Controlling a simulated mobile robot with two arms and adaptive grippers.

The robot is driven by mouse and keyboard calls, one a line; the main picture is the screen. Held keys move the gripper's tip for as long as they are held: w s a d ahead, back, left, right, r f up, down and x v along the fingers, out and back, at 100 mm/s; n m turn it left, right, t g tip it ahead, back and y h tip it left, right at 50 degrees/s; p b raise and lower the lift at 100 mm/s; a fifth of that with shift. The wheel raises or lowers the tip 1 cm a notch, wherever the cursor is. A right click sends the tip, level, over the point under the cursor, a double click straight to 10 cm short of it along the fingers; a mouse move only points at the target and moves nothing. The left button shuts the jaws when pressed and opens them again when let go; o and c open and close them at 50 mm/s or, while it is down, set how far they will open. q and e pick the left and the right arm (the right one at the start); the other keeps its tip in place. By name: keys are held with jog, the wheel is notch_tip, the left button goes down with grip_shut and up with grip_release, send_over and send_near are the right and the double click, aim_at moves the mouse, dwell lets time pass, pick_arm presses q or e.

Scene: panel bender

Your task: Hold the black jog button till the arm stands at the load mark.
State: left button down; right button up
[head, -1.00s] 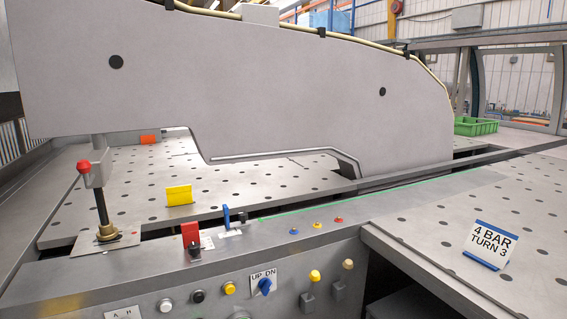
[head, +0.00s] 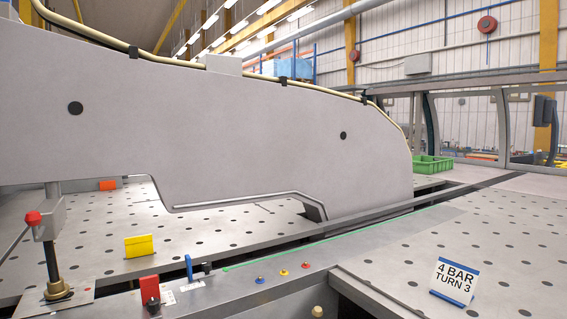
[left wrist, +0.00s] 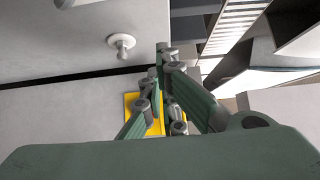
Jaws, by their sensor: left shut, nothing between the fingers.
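The big grey bender arm (head: 240,130) spans the head view above the perforated table (head: 100,235). A yellow flag (head: 138,246) and an orange flag (head: 107,184) stand on the table; I cannot tell whether either is the load mark. A yellow plate (left wrist: 150,122) is partly hidden behind the fingers.
A red switch (head: 150,289), a blue lever (head: 189,268) and small coloured buttons line the console's top edge. A "4 BAR TURN 3" sign (head: 455,281) stands on the right table. A green crate (head: 432,165) is behind.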

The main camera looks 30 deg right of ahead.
grip_shut()
jog(key=shift+a, duration=0.1)
dwell(1.1)
